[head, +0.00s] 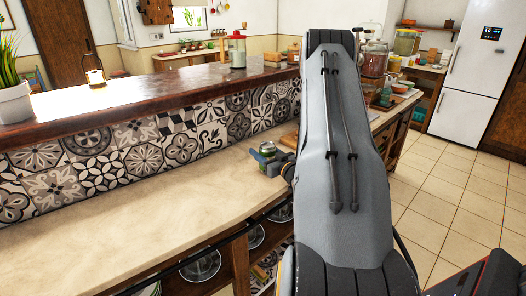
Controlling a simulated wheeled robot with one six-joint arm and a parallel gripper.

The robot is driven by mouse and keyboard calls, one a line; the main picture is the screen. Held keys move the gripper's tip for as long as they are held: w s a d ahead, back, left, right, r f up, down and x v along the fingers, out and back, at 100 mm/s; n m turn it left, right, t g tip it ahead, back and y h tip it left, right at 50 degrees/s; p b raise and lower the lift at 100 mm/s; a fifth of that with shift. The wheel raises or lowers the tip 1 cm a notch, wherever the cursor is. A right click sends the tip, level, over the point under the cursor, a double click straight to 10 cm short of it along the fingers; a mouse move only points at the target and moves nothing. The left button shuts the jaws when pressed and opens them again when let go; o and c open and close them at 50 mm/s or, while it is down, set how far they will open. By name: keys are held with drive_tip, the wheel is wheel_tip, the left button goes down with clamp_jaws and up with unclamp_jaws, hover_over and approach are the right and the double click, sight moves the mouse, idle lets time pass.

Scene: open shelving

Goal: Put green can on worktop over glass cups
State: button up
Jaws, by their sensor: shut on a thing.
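My gripper (267,157) is at the far part of the beige worktop (110,207), just left of my large grey arm link. It is shut on the green can (267,147), which looks upright with its lid showing. The gripper's fingers hide the can's lower part, so I cannot tell whether it touches the worktop. Glass cups or dishes (201,267) show on the open shelf under the worktop's front edge, with more (256,236) farther along. My arm hides what lies to the right of the can.
A raised dark wooden ledge (130,88) with a patterned tile wall (150,150) runs behind the worktop. It carries a potted plant (14,103), a lantern (94,72) and a blender-like jar (237,50). The worktop's near and middle parts are clear. A white fridge (482,75) stands back right.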

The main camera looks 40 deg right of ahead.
drive_tip(key=o, duration=1.3)
drive_tip(key=shift+f, duration=0.15)
drive_tip(key=shift+s, duration=0.2)
drive_tip(key=s+b, duration=0.1)
drive_tip(key=s, duration=0.3)
drive_tip(key=s+b, duration=0.1)
drive_tip(key=s, duration=0.2)
drive_tip(key=s+a+b, duration=0.1)
drive_tip(key=s, duration=0.3)
drive_tip(key=shift+s, duration=0.3)
